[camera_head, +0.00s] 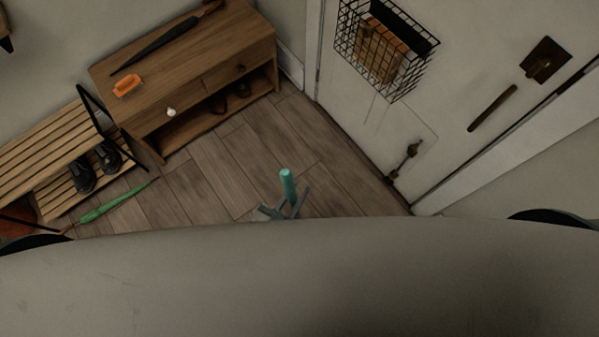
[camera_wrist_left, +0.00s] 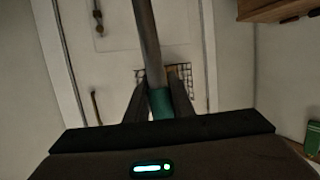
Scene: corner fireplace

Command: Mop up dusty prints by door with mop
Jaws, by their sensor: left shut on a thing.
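My left gripper (camera_head: 286,211) is low in the middle of the head view, just past the edge of my own pale body. It is shut on the teal grip (camera_head: 287,184) of a pole, the mop's handle. In the left wrist view the gripper (camera_wrist_left: 157,108) has its dark fingers on both sides of the teal grip (camera_wrist_left: 161,103), and a grey pole (camera_wrist_left: 147,40) runs on to the top edge. The mop's head is not in view. The white door (camera_head: 455,75) is at the upper right. I cannot make out any dusty prints. My right gripper is not in view.
A wooden cabinet (camera_head: 213,76) stands at the back left, with a slatted bench (camera_head: 38,142) and dark shoes beside it. A green closed umbrella (camera_head: 113,202) lies near the bench. A wire basket (camera_head: 343,38) hangs on the door. The wood floor (camera_head: 275,140) between cabinet and door looks clear.

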